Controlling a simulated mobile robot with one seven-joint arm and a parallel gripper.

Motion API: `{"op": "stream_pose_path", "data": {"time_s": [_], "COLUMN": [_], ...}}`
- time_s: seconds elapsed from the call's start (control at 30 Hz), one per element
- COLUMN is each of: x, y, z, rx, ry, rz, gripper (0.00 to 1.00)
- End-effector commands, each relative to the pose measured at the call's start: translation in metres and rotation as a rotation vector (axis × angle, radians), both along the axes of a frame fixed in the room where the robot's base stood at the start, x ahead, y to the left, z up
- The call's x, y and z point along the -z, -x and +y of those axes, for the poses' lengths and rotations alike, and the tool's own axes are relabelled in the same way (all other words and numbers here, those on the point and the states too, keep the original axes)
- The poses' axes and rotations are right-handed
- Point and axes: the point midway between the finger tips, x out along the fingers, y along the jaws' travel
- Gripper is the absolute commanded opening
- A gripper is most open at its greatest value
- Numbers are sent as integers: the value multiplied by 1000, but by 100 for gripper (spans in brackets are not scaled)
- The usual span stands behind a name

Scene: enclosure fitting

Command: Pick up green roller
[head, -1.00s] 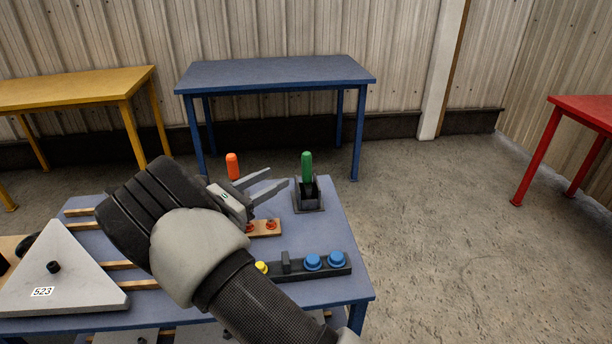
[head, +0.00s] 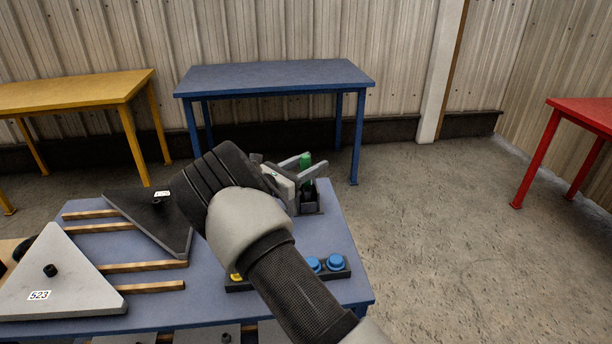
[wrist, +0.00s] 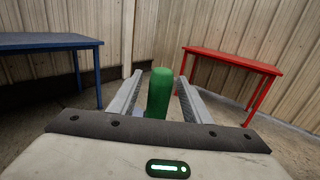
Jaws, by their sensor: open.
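The green roller (head: 305,165) stands upright in a dark holder (head: 311,203) at the far right corner of the near blue table. My gripper (head: 302,167) is open beside it in the head view, and its fingers partly cover it. In the wrist view the green roller (wrist: 160,92) stands between the two open fingers of my gripper (wrist: 158,100), with a gap visible towards the right finger. Whether either finger touches it I cannot tell. The roller's lower end is hidden in the wrist view.
The near blue table (head: 225,215) also holds grey triangular plates (head: 62,275) on wooden strips and a block with blue knobs (head: 336,263). A second blue table (head: 275,75), a yellow table (head: 70,90) and a red table (head: 590,115) stand around. The floor at right is clear.

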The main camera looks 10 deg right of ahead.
Motion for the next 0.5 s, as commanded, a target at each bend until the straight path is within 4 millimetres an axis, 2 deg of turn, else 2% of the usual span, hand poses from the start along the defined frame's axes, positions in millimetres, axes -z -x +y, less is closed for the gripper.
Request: {"op": "stream_pose_path", "data": {"time_s": [0.03,0.13,0.37,0.5], "x": [1,0,0,0], "y": [-5,-12,-14,-13], "z": [-8,-17,-18,-18], "rx": [2,2,-1,-1], "ry": [-1,0,-1,-1], "rz": [-1,-2,-1,-1], "gripper": [44,44,44,21]}}
